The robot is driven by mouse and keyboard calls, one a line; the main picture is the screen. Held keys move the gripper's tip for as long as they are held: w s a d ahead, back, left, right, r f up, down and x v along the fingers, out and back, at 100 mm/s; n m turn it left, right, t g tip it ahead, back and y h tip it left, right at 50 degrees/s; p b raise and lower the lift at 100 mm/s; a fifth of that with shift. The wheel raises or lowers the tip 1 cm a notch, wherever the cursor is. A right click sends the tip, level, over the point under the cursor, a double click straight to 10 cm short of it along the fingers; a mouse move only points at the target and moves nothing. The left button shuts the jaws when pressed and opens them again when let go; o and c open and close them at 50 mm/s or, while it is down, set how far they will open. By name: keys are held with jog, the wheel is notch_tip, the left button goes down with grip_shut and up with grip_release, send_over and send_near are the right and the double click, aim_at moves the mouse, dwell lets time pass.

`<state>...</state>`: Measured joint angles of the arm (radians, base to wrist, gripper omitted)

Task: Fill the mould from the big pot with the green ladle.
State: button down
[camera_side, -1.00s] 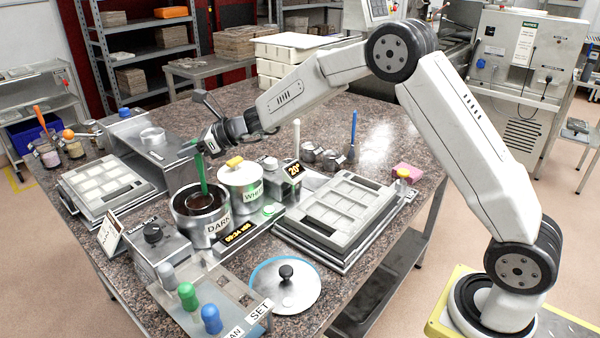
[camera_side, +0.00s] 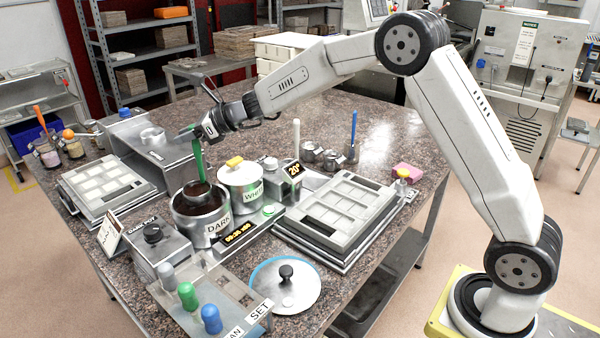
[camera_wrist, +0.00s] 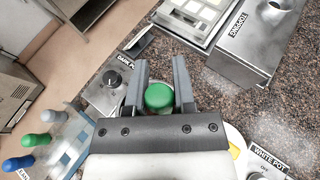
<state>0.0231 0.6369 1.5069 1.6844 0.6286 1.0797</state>
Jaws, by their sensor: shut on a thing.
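My gripper (camera_side: 203,132) is shut on the upper end of the green ladle (camera_side: 199,163), whose handle is upright. The round green handle end (camera_wrist: 159,96) shows between my fingers (camera_wrist: 159,78) in the wrist view. The ladle's bowl is at the mouth of the open steel pot marked DARK (camera_side: 217,226); its exact depth is unclear. Dark brown shows inside that pot. A grey mould (camera_side: 308,229) with several rectangular cavities lies to the right of the pots. Another mould (camera_side: 79,186), with pale cavities, lies at the left.
The lidded pot marked WHITE (camera_side: 240,198) stands right beside the DARK pot. A rack with grey, green and blue handles (camera_side: 212,319) stands front left. A steel box (camera_side: 172,165) stands behind the pots.

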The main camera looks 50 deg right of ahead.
jog(key=shift+r, duration=1.3)
jog(key=shift+w+d, duration=0.15)
jog(key=shift+d, duration=0.05)
jog(key=shift+s+d, duration=5.05)
jog(key=shift+d, duration=2.25)
jog(key=shift+s+d, duration=5.05)
jog(key=shift+d, duration=2.25)
notch_tip(320, 180, down, 7)
jog(key=shift+s+a+r, duration=0.15)
jog(key=shift+a, duration=0.05)
